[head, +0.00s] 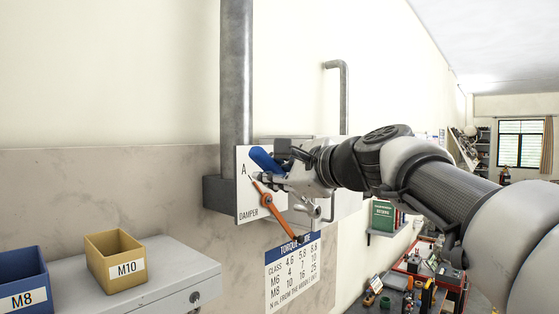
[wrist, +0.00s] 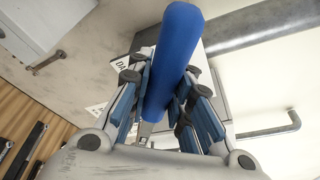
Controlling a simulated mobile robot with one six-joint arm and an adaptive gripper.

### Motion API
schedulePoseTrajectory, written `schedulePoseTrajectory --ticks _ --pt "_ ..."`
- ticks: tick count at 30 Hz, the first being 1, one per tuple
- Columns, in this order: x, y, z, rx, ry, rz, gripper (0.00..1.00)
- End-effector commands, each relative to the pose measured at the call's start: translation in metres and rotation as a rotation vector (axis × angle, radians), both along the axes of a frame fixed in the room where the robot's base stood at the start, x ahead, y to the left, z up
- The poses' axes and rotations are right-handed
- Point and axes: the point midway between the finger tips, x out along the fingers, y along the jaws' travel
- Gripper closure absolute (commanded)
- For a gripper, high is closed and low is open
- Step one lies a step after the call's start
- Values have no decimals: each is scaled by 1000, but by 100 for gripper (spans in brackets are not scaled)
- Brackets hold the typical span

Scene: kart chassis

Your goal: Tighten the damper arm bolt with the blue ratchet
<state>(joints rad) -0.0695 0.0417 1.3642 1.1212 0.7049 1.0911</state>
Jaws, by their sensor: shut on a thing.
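My gripper (head: 272,175) is shut on the blue ratchet (head: 264,159) in front of the white damper plate (head: 244,196). In the wrist view the ratchet's blue handle (wrist: 172,62) stands between the two fingers (wrist: 165,105). The plate carries the letter A and the word DAMPER. An orange damper arm (head: 280,215) slants across it from upper left to lower right, with a round hub (head: 267,200) near its middle. The ratchet's head and the bolt are hidden or too small to make out, so I cannot tell whether they touch.
A grey vertical pipe (head: 236,75) rises behind the plate. A torque chart (head: 292,274) hangs below it. A yellow M10 bin (head: 115,258) and a blue M8 bin (head: 22,282) are at the lower left. A red tool cart (head: 425,262) stands at the lower right.

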Motion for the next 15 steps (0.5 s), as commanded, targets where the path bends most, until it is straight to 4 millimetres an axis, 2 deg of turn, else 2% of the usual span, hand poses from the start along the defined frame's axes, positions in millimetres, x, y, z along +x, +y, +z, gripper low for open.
schedulePoseTrajectory --ticks 1,5,15 --pt "0 2 6 2 -5 1 100" --pt "5 8 7 5 -5 1 100" --pt "35 48 8 2 -4 3 100"
